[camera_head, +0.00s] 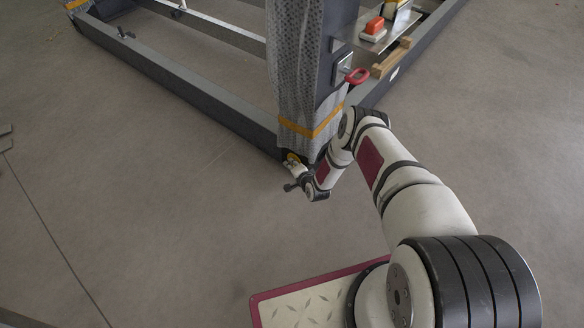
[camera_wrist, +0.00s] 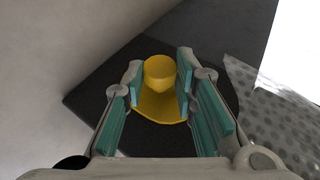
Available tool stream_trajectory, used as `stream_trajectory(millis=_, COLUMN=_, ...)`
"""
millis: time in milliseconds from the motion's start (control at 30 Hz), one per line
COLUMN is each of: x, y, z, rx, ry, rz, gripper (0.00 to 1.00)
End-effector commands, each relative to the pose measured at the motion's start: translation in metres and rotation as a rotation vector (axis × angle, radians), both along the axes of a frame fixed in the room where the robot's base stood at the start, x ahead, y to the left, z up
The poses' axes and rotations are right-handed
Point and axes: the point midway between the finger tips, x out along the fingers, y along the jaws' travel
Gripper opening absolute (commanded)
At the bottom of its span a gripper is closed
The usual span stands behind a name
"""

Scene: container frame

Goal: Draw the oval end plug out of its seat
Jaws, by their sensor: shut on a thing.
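The oval end plug (camera_wrist: 160,107) is yellow, with a round raised grip on a wider flange. In the wrist view it lies against the dark end face (camera_wrist: 95,88) of a frame member. My gripper (camera_wrist: 160,76) has its teal pads on both sides of the raised grip and is shut on it. The seat behind the flange is hidden, so I cannot tell whether there is a gap.
A post wrapped in grey bubble sheet (camera_head: 305,85) with an orange strap (camera_head: 312,131) rises just above my gripper. A red ring (camera_head: 358,76) and a shelf with an orange-red item (camera_head: 375,26) are to its right. The floor (camera_head: 150,200) at left is clear.

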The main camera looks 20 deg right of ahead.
Motion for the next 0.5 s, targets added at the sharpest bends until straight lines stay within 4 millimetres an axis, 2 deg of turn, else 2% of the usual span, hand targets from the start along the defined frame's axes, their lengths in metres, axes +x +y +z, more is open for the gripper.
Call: stream_trajectory(millis=500, x=-0.0027, y=0.0034, z=-0.0001, rx=0.0, ry=0.001, rz=0.001, gripper=0.03)
